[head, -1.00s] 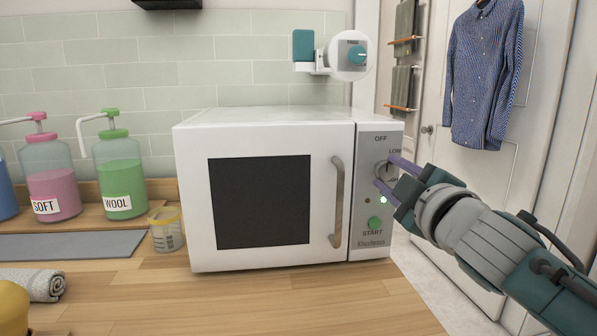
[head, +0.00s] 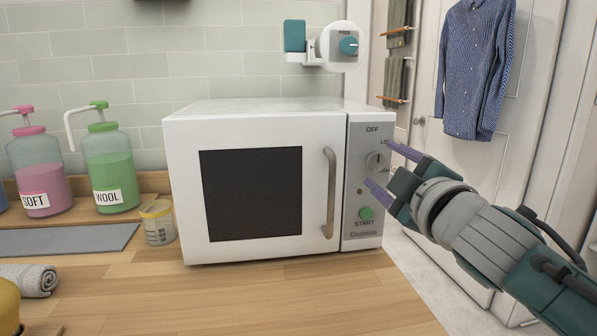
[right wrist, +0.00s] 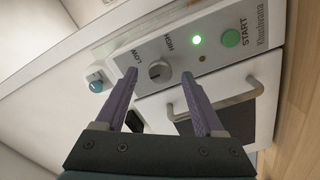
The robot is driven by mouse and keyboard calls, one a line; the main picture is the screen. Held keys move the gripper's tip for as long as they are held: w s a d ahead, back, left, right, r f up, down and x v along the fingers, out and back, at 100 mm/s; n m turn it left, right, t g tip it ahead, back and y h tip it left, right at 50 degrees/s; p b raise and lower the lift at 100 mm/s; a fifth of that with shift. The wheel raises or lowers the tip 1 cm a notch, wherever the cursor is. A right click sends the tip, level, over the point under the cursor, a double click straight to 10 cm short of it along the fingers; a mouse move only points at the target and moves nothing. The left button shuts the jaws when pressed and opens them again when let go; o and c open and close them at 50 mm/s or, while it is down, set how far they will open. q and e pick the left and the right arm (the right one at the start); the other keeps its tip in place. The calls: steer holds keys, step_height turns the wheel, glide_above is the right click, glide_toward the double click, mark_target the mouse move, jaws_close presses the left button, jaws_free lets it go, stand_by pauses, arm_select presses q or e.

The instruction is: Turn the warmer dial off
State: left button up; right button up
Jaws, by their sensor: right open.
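The white warmer (head: 250,120) stands on the counter with its door shut. Its dial (head: 377,161) is a round grey knob on the control panel, below the OFF label. In the right wrist view the dial (right wrist: 159,70) shows beyond and between my fingers, with LOW and HIGH labels beside it; its exact setting is hard to read. A lit green lamp (right wrist: 196,40) shows there beside a dull brown one. My right gripper (head: 378,164) is open and empty in front of the panel, apart from the dial. My left gripper is not in view.
A green START button (head: 366,213) sits below the dial. A teal knob device (head: 348,46) is on the wall above. A measuring cup (head: 158,222) and soap bottles (head: 110,170) stand left. A rolled towel (head: 30,280) lies at front left. The counter before the warmer is clear.

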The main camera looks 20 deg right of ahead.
steer(key=v, duration=0.9)
steer(key=s+a+f+m+g+y+p, duration=0.25)
steer(key=s+a+g, duration=0.2)
steer(key=s, duration=0.25)
steer(key=s+a+f+m+g+y+p, duration=0.1)
steer(key=s+a+m+g+p, duration=0.15)
steer(key=s+g, duration=0.4)
steer(key=s+a+f+m+g+y+p, duration=0.1)
steer(key=s+a+f+m+g+p, duration=0.2)
steer(key=s, duration=0.5)
step_height(320, 180, up, 38)
steer(key=a+p, duration=0.1)
steer(key=p, duration=3.7)
steer(key=shift+s+r+n, duration=0.25)
steer(key=shift+s+n, duration=0.05)
steer(key=shift+s, duration=0.15)
